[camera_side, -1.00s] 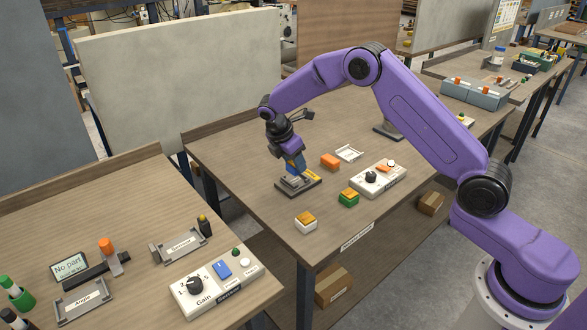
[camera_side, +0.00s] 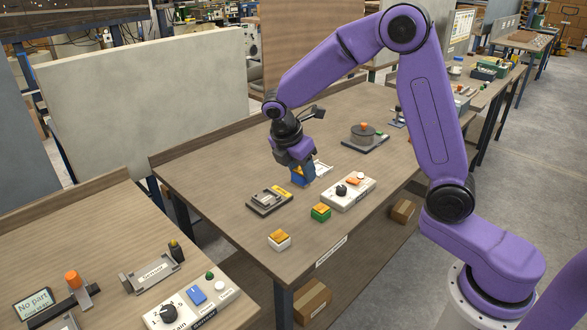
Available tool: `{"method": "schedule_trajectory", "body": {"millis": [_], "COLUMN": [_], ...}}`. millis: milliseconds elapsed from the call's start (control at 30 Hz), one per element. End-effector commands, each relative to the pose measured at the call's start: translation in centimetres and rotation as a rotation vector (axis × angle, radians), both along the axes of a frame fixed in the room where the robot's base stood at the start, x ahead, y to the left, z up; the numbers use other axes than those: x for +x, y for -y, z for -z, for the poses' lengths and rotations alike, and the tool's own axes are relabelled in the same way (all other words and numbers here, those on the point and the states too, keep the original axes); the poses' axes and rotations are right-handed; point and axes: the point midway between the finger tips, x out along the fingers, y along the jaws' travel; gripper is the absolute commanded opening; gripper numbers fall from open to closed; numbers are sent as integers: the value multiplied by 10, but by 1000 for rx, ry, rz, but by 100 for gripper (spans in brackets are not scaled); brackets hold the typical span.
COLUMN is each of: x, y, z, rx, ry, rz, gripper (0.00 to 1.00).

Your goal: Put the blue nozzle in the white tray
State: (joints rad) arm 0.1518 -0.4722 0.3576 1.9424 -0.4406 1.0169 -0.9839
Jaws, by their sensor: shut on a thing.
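The blue nozzle (camera_side: 303,177) is between the fingers of my gripper (camera_side: 300,166), which is shut on it. It hangs near the middle of the table, in front of the white tray. The white tray (camera_side: 323,168) lies on the table just behind and to the right; my gripper and the nozzle hide part of it. I cannot tell whether the nozzle touches anything below. A bit of orange shows beside the nozzle; most of that thing is hidden.
A grey fixture with a yellow part (camera_side: 270,200) sits to the front left. A white control box with a black knob (camera_side: 348,193) stands to the right. A round grey device (camera_side: 364,135) stands behind.

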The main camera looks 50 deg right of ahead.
Motion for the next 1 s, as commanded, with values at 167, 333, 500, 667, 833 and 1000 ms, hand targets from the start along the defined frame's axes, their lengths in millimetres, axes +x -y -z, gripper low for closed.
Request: {"method": "schedule_trajectory", "body": {"millis": [167, 333, 500, 667, 833, 1000], "x": [24, 69, 106, 128, 137, 140], "y": [22, 69, 130, 185, 225, 241], "z": [3, 12, 25, 36, 45, 49], "rx": [5, 12, 13, 8, 3, 0], "ry": [-1, 0, 1, 2, 1, 0], "rz": [8, 12, 9, 8, 4, 1], "gripper": [5, 5, 5, 5, 5, 5]}}
